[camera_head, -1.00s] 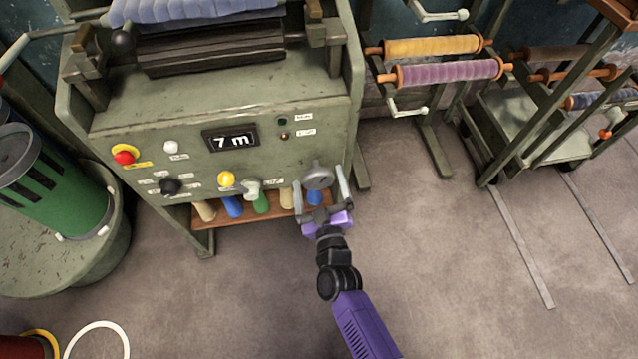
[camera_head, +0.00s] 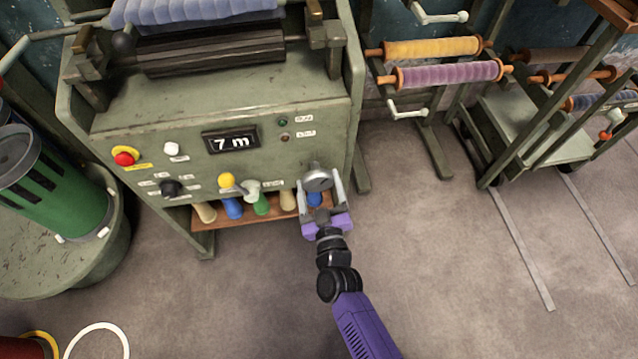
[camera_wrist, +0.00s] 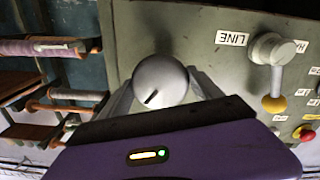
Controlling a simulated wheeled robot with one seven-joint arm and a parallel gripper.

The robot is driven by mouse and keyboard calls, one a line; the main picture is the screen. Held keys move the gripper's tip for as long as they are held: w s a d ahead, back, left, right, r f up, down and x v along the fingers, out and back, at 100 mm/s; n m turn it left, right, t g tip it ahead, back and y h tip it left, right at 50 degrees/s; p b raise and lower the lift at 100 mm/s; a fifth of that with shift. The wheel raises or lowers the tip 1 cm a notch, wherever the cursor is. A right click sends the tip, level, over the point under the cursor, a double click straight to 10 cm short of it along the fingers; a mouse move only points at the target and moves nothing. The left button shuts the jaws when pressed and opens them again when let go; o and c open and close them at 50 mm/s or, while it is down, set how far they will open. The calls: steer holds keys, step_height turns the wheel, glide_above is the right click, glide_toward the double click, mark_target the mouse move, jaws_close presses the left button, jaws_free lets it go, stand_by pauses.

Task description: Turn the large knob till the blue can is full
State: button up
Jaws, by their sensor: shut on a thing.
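The large grey round knob (camera_head: 316,183) sits at the lower right of the green machine's front panel. My gripper (camera_head: 320,187) is shut on it, one finger on each side. In the wrist view the knob (camera_wrist: 160,80) shows a dark pointer line toward its lower left, between the two fingers (camera_wrist: 163,92). I cannot make out a blue can for certain in either view. A green can with dark slots (camera_head: 75,205) stands at the left, and its contents do not show.
The panel display (camera_head: 231,141) reads "7 m". Roll racks (camera_head: 448,73) stand at the right.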

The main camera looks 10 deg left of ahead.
steer(key=m, duration=0.6)
steer(key=shift+f+b, duration=0.1)
steer(key=shift+b, duration=0.25)
steer(key=m+b, duration=0.1)
steer(key=m, duration=0.4)
steer(key=shift+m, duration=0.3)
steer(key=m+b, duration=0.1)
steer(key=m, duration=0.4)
steer(key=shift+b, duration=0.4)
steer(key=m+b, duration=0.1)
steer(key=m, duration=0.5)
steer(key=shift+a, duration=0.1)
steer(key=shift+b, duration=0.3)
steer(key=o, duration=1.4)
